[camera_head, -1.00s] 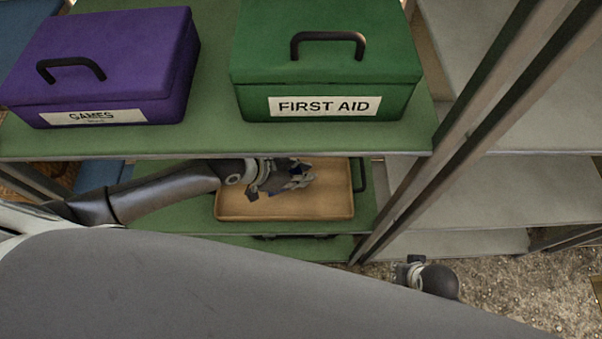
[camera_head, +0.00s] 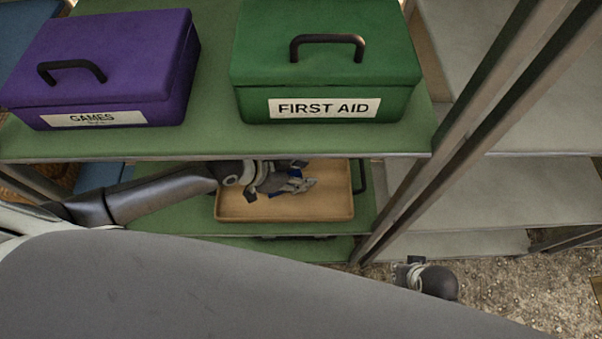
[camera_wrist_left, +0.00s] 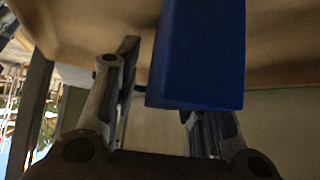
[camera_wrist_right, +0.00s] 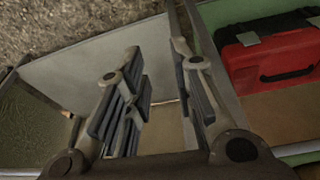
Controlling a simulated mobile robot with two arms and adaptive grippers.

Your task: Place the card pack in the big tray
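The card pack (camera_wrist_left: 200,55) is a dark blue block, large in the left wrist view, at the tan surface of the big tray (camera_wrist_left: 275,45). In the head view the big tray (camera_head: 335,203) is a shallow tan tray on the lower green shelf. My left gripper (camera_head: 308,182) is over it, with a little blue showing between its parts. In the left wrist view its fingers are apart; the pack covers part of the right finger, with a gap to the left one. I cannot tell whether the pack rests on the tray. My right gripper (camera_wrist_right: 160,90) is open and empty.
On the upper shelf stand a purple GAMES box (camera_head: 100,65) and a green FIRST AID box (camera_head: 325,70). The upper shelf edge overhangs the tray. A metal post (camera_head: 440,165) stands right of it. A red case (camera_wrist_right: 270,60) shows in the right wrist view.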

